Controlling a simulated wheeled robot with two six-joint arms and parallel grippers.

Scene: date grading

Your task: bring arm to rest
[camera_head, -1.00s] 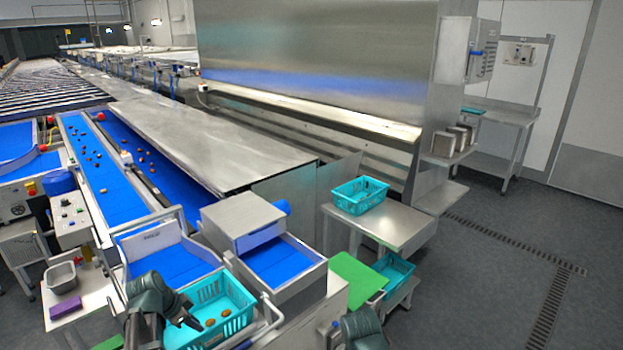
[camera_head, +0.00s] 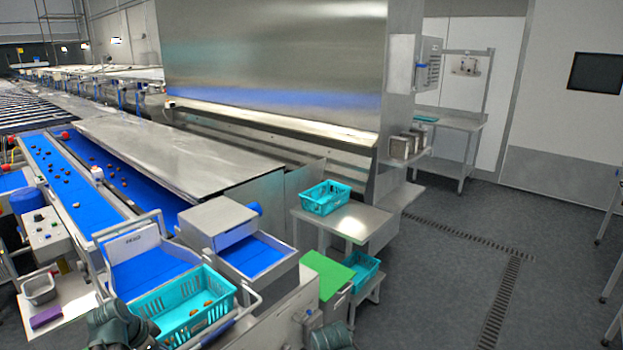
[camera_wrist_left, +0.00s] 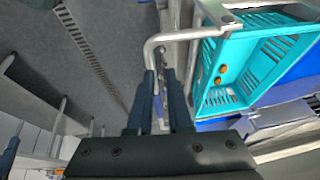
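My left arm shows at the bottom left of the head view, and its fingertips are hard to make out there.
A metal handrail (camera_head: 246,312) runs beside the basket. A second teal basket (camera_head: 325,197) stands on a steel table (camera_head: 362,226), with another teal basket (camera_head: 362,268) lower down by a green board (camera_head: 323,283). A grey tub (camera_head: 40,288) is at left.

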